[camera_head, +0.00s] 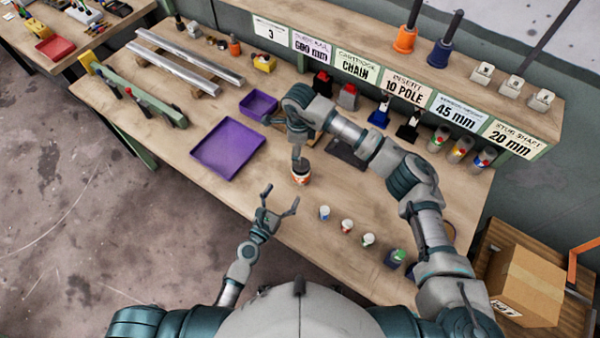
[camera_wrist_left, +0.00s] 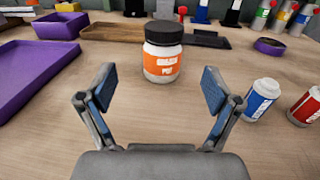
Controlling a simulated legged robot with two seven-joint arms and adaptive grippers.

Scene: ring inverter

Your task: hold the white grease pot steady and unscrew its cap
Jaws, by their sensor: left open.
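The grease pot (camera_head: 300,177) stands upright on the bench; in the left wrist view the white pot (camera_wrist_left: 162,62) shows an orange label and a black cap (camera_wrist_left: 164,32) seated on top. My left gripper (camera_head: 281,197) is open and empty at the bench's front edge. In its wrist view the pot stands ahead, beyond and between the spread fingers (camera_wrist_left: 160,82), untouched. My right gripper (camera_head: 283,138) hangs above and behind the pot with its fingers spread. One right finger overlaps the pot's top in the head view; no right finger shows at the cap in the wrist view.
Several small pots, including a blue-labelled one (camera_head: 324,212) and a red one (camera_head: 347,226), stand right of the grease pot. A purple tray (camera_head: 228,148) lies left and a dark tray (camera_head: 345,153) behind. Bare bench lies between left gripper and pot.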

